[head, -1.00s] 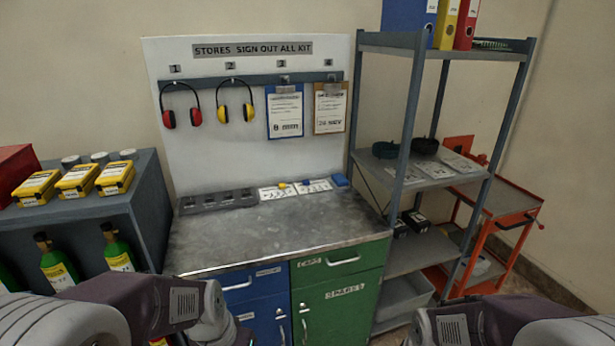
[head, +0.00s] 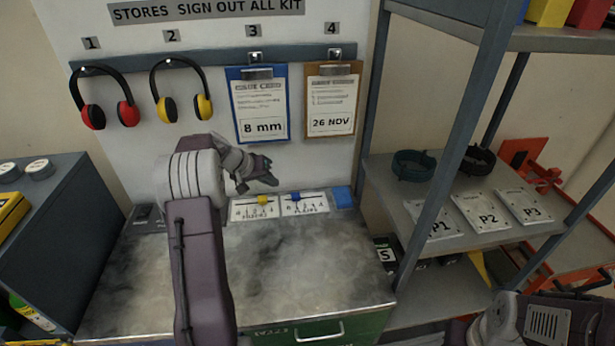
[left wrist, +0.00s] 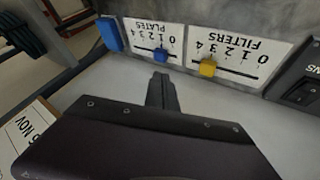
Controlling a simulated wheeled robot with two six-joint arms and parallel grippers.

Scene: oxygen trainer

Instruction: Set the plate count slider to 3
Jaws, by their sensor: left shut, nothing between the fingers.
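The PLATES slider card (head: 305,207) lies at the back of the bench, with its blue knob (head: 295,197) left of the card's middle. In the left wrist view the card appears upside down, and its blue knob (left wrist: 161,55) stands near the low end of the 0–4 scale, around 0 or 1; I cannot tell exactly which. My left gripper (head: 273,179) is above and behind the slider cards, in front of the wall board. My right gripper is not in view.
The FILTERS slider with a yellow knob (head: 263,199) is just left of the PLATES card. A blue block (head: 342,196) is on its right. Clipboards (head: 262,110) and ear defenders (head: 105,105) hang behind. A shelf post (head: 445,170) stands to the right. The bench top (head: 290,265) is clear.

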